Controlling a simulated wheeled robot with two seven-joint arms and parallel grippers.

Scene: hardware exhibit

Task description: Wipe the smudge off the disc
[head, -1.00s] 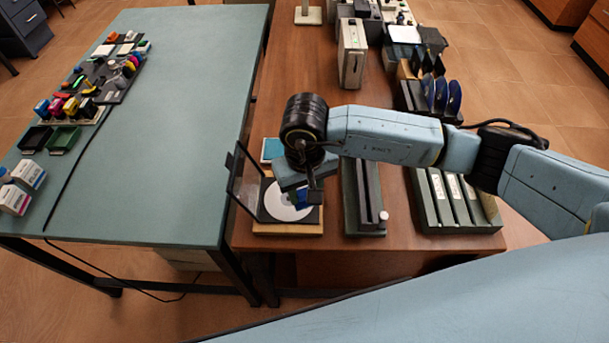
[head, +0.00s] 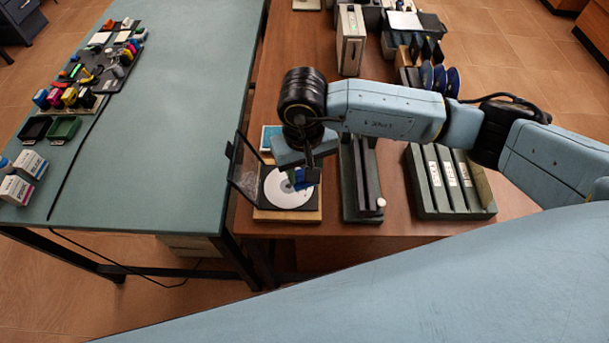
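A white disc (head: 283,192) lies in an open case with a dark, see-through lid (head: 243,174) raised on its left. The case sits on a light wooden base (head: 285,215) near the brown table's front edge. My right arm reaches in from the right, and its gripper (head: 302,180) points down over the disc's right part. It appears shut on a small blue pad (head: 311,175) at the disc's right side. I cannot tell whether the pad touches the disc. I cannot make out the smudge. My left gripper is not in view.
A dark slotted stand (head: 361,185) is just right of the case, with labelled dark binders (head: 442,185) farther right. A teal box (head: 270,137) is behind the case. A green table (head: 170,140) adjoins on the left. A beige upright box (head: 351,40) stands farther back.

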